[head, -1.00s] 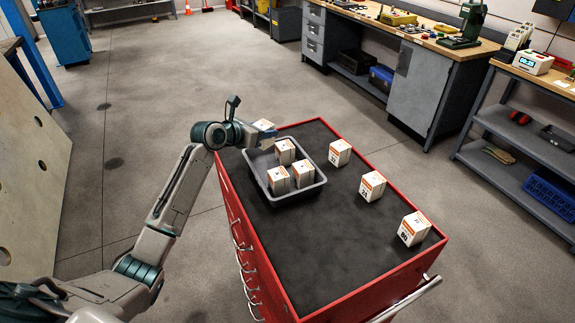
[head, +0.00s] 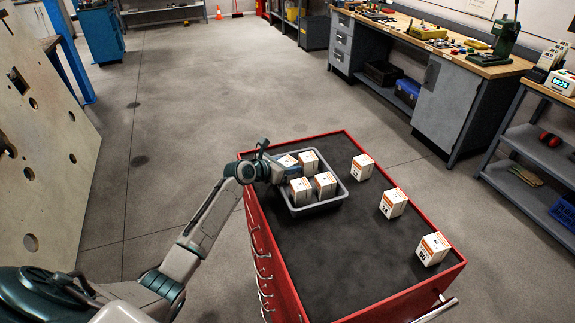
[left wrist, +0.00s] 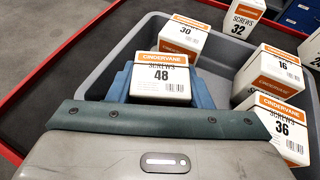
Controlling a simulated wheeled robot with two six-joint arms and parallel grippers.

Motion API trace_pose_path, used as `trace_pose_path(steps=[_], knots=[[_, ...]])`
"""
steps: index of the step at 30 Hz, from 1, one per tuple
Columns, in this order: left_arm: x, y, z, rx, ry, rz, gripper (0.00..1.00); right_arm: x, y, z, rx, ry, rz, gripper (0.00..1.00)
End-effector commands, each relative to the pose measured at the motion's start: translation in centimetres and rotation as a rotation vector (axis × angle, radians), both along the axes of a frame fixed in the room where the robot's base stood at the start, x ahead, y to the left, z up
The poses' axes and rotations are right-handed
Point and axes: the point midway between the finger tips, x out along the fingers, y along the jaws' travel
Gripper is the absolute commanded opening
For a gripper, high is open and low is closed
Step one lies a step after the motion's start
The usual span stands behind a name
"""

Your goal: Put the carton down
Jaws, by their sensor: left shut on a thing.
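My left gripper (head: 284,170) reaches over the left rim of the grey tray (head: 322,207). It is shut on the white and orange carton marked 48 (head: 287,160). In the left wrist view, blue fingers flank that carton (left wrist: 160,78), which is upright within the tray's walls. Its underside is hidden, so I cannot tell whether it touches the tray floor. The cartons marked 30 (left wrist: 185,38), 16 (left wrist: 269,75) and 36 (left wrist: 280,127) stand in the tray around it. My right gripper is not in view.
The tray stands on a red cabinet with a black top (head: 345,265). Outside it stand the carton marked 32 (head: 362,167), another carton (head: 393,204) and one marked 80 (head: 432,250). The near black top is clear. A workbench (head: 440,105) stands behind to the right.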

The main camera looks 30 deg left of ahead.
Motion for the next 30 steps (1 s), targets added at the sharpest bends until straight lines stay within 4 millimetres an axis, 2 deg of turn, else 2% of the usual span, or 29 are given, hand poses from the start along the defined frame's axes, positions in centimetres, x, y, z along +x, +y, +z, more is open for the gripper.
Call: trace_pose_path(steps=[2,3,6,17,23,30], knots=[[0.0,0.0,-0.2,0.000,-0.001,0.000,0.19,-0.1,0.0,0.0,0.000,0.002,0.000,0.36],[0.0,0.0,-0.2,0.000,0.000,0.000,0.49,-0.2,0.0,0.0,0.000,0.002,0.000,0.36],[0.0,0.0,-0.2,0.000,0.000,0.000,0.67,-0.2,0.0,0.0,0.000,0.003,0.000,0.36],[-0.1,0.1,0.1,0.001,0.000,0.000,0.67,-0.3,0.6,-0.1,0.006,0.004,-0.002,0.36],[-2.7,1.0,1.0,0.005,-0.001,-0.001,0.67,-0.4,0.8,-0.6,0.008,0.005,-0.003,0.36],[-7.3,2.7,3.0,0.007,0.000,-0.002,0.67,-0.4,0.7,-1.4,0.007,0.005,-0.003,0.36]])
